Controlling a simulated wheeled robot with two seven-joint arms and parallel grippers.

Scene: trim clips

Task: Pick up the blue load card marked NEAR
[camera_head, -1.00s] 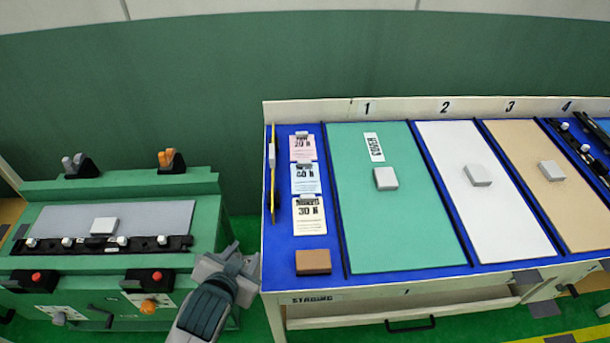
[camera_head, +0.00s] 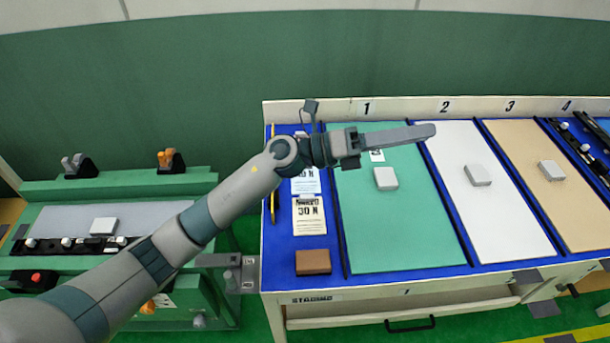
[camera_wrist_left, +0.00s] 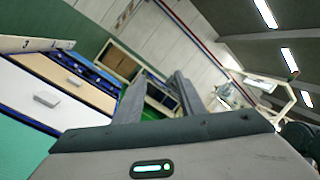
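The light blue load card (camera_head: 306,184) is on the blue left strip of the staging table, above the cream card marked 30 N. My left arm crosses its upper part, so its print is mostly hidden and I cannot read NEAR on it. My left gripper (camera_head: 405,136) is above the green panel, right of the cards, with its fingers pointing right. In the left wrist view its two fingers (camera_wrist_left: 155,98) are apart with nothing between them. My right gripper is not in view.
The cream card (camera_head: 309,216) and a brown block (camera_head: 313,262) lie below the blue card. A yellow stick (camera_head: 272,205) runs along the left edge. Grey blocks (camera_head: 386,178) sit on the numbered panels. A green machine (camera_head: 190,185) stands at left.

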